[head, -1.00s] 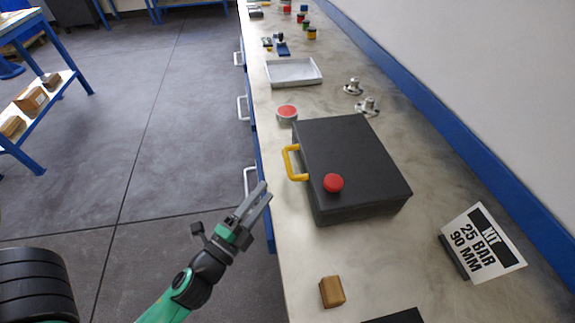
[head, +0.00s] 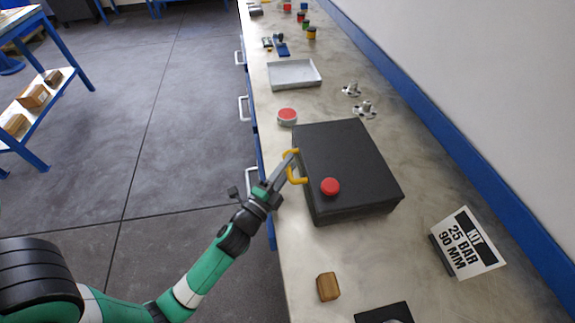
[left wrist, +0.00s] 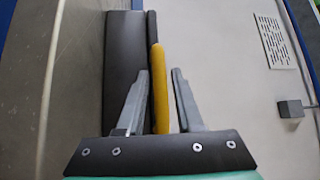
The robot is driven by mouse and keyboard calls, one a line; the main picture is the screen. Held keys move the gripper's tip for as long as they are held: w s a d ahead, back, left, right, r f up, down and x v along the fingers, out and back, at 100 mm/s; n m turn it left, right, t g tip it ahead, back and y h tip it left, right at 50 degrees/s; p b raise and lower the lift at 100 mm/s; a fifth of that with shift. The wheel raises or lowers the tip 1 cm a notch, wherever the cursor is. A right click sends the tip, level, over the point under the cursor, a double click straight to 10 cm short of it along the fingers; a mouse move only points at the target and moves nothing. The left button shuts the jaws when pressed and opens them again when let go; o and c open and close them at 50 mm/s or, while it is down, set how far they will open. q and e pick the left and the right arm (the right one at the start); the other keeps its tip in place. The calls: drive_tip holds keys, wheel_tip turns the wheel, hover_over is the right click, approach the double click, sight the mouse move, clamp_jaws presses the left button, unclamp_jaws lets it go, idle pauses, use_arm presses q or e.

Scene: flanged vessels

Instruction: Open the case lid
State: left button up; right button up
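The dark grey case (head: 350,160) sits closed on the bench, with a yellow handle (head: 297,178) on its left side and a round red knob (head: 330,187) on top. My left gripper (head: 288,168) is at the handle. In the left wrist view its two fingers (left wrist: 160,85) are apart, one on each side of the yellow handle (left wrist: 158,65), with gaps visible. The dark case (left wrist: 124,60) is beside the left finger there. Whether a finger touches the handle cannot be told. My right gripper is not in view.
A wooden block (head: 328,287) and a dark flat item (head: 385,313) lie nearer. A sign (head: 467,244) stands right. A red-topped round part (head: 287,116), a metal tray (head: 293,74) and two flanged fittings (head: 364,109) are beyond the case. A wall runs along the right.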

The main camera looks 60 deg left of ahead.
use_arm(q)
clamp_jaws()
idle(1.1)
